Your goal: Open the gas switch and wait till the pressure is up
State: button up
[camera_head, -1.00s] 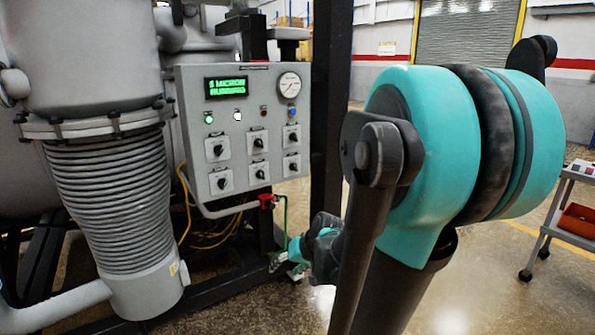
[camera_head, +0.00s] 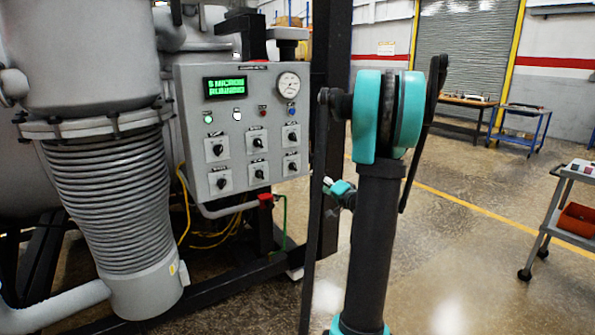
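The grey control panel (camera_head: 236,180) stands left of my arm. It carries several black rotary switches in two rows, including an upper-right one (camera_head: 292,137) and a lower-left one (camera_head: 221,183). Their labels are too small to read, so I cannot tell which is the gas switch. The green display (camera_head: 225,87) seems to show a micron reading and "RUNNING". The round pressure gauge (camera_head: 288,85) is at upper right; its reading is unclear. My gripper (camera_head: 329,184) shows only as a small part beside my arm, right of and apart from the panel; its fingers are not clear.
A red valve (camera_head: 266,199) with a green pipe sits below the panel. A ribbed grey bellows (camera_head: 112,200) stands at left. A dark upright post (camera_head: 328,90) rises between panel and arm. A trolley (camera_head: 560,215) with a red bin is far right. Floor between is clear.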

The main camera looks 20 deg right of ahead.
aim_at(295, 168)
jog(key=x, duration=1.4)
jog(key=shift+w+a, duration=0.1)
jog(key=shift+w, duration=0.15)
jog(key=c, duration=1.2)
